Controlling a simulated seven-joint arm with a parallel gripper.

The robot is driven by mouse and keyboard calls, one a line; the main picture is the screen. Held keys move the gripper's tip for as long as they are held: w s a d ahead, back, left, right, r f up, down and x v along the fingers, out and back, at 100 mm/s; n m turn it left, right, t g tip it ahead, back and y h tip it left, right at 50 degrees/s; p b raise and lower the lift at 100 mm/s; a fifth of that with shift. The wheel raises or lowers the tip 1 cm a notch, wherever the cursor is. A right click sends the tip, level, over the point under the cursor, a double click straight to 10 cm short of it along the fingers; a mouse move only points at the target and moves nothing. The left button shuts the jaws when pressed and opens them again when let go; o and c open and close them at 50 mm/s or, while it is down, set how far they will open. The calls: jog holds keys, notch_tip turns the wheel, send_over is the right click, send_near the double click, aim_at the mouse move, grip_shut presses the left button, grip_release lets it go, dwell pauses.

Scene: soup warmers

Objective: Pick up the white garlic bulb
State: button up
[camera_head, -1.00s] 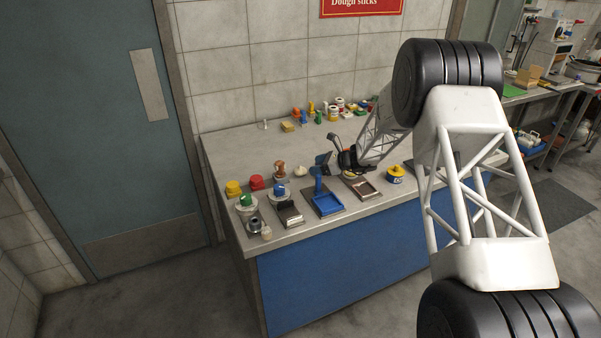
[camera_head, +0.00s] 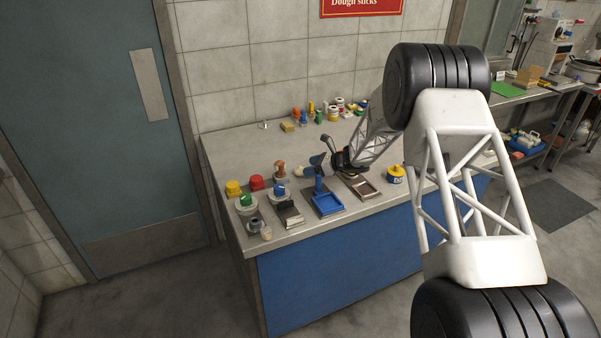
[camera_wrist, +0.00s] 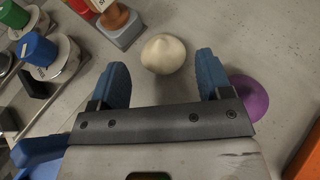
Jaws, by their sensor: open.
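The white garlic bulb (camera_wrist: 163,54) lies on the grey counter in the wrist view, ahead of the gap between my fingertips. My gripper's two blue fingers (camera_wrist: 162,68) are open, one to the left and one to the right of the bulb. No contact with the bulb shows.
A purple round object (camera_wrist: 250,97) lies close by the right finger. A wooden-handled stamp on a grey base (camera_wrist: 122,25) stands left of the bulb.

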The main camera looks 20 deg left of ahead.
aim_at(300, 167)
jog(key=shift+x, duration=2.6)
jog(key=shift+f, duration=0.1)
jog(key=shift+d, duration=0.1)
jog(key=c, duration=0.7)
jog(key=shift+r, duration=5)
jog(key=shift+s, duration=0.1)
